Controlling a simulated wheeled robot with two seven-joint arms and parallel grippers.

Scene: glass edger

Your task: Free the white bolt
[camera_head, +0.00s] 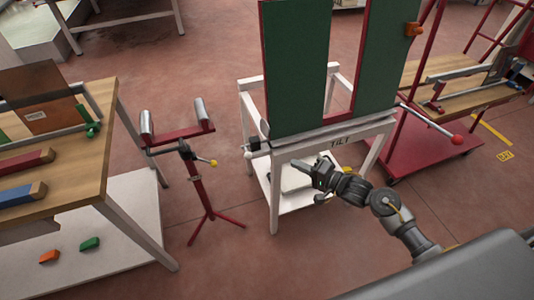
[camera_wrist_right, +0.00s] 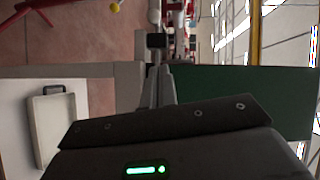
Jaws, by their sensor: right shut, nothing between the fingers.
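The white bolt (camera_head: 249,154) is a small pale knob with a dark collar at the left front corner of the white tilt stand (camera_head: 325,140), beside the upright green panels. My right gripper (camera_head: 296,164) is shut and empty in front of the stand, pointing left toward the bolt and a short gap to its right. In the right wrist view the shut fingers (camera_wrist_right: 156,42) reach up the picture, with a white rounded piece (camera_wrist_right: 154,12) just beyond their tips, likely the bolt. My left gripper is out of view.
Green panels (camera_head: 296,65) rise above the stand. A red roller stand (camera_head: 197,185) stands to the left, near a wooden workbench (camera_head: 90,165). A lever with a red ball (camera_head: 457,140) sticks out at right. Open floor lies between the roller stand and the white stand.

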